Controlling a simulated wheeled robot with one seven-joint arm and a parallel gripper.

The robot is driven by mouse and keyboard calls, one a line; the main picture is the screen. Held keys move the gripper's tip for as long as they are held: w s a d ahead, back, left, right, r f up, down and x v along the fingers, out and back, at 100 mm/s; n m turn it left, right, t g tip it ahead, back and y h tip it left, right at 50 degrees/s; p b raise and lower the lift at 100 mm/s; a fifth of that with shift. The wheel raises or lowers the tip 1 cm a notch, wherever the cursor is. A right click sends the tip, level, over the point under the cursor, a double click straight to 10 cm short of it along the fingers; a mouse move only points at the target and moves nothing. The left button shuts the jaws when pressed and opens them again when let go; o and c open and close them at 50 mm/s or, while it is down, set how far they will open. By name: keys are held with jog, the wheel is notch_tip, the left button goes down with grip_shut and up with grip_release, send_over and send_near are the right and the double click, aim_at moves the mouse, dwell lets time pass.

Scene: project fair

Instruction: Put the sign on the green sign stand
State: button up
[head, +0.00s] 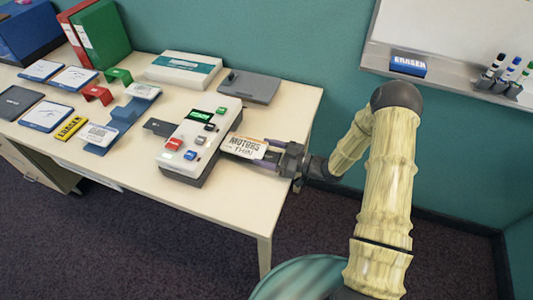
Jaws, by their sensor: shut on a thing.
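A white sign (239,147) with dark lettering that appears to read "MOTORS" shows just right of the white device on the table. My gripper (268,153) is shut on the sign's right end, near the table's right edge. The green sign stand (118,76) is a small bent piece at the back left of the table, well to the left of my gripper. It looks empty. A similar red stand (97,93) is just in front of it.
A bulky white device (190,165) with coloured buttons stands between my gripper and the stands. A blue stepped holder (122,121), a white box (183,68) and a grey flat case (249,87) are nearby. Green and red binders (100,35) stand at back left. The table's front right is clear.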

jog(key=shift+a+f, duration=0.15)
jog(key=shift+f, duration=0.15)
jog(key=shift+f, duration=0.25)
jog(key=o, duration=1.1)
jog(key=shift+c, duration=0.2)
jog(key=b+v, duration=0.1)
jog(key=v, duration=1.6)
jog(key=shift+r+b, duration=0.15)
jog(key=shift+b, duration=0.2)
jog(key=shift+s, duration=0.15)
